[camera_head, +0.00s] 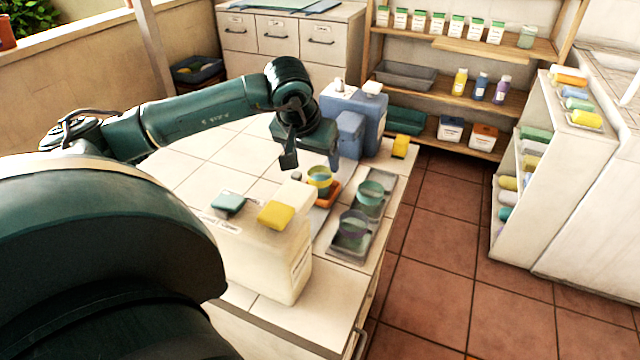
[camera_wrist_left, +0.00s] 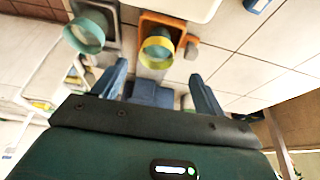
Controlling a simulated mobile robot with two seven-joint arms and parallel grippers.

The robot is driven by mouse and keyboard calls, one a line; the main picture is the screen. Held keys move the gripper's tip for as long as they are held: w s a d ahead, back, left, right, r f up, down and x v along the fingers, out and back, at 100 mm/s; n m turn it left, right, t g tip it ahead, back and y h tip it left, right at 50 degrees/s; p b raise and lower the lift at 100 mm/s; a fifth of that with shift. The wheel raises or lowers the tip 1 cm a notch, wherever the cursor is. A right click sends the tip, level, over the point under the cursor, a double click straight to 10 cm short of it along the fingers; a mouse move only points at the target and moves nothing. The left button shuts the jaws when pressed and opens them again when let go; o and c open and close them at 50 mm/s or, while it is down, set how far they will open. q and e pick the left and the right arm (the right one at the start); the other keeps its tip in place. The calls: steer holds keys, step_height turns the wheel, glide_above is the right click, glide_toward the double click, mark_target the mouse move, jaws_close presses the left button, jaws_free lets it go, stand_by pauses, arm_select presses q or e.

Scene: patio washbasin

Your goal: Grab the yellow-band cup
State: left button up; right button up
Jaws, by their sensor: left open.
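The yellow-band cup (camera_head: 320,177) stands in an orange tray (camera_head: 333,194) on the tiled counter. It also shows in the left wrist view (camera_wrist_left: 157,47), in the orange tray (camera_wrist_left: 180,27). My left gripper (camera_head: 313,158) is open and empty, just behind and above the cup in the head view. In the left wrist view the gripper (camera_wrist_left: 155,76) has its fingers apart, with the cup ahead of the gap between them. I see no contact with the cup. My right gripper is not in view.
A teal-band cup (camera_head: 369,195) and a purple-band cup (camera_head: 354,226) stand in a grey tray (camera_head: 386,186) close by on the right. A cream container (camera_head: 262,250) with a yellow sponge (camera_head: 276,215) stands in front. A blue container (camera_head: 372,112) stands behind.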

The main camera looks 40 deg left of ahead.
mark_target(319, 170)
arm_select(q)
steer(key=shift+d+x, duration=0.1)
steer(key=shift+x, duration=1.3)
steer(key=shift+d+x, duration=0.15)
steer(key=shift+x, duration=1.2)
steer(key=shift+w, duration=0.1)
steer(key=shift+c, duration=0.3)
steer(key=c, duration=1)
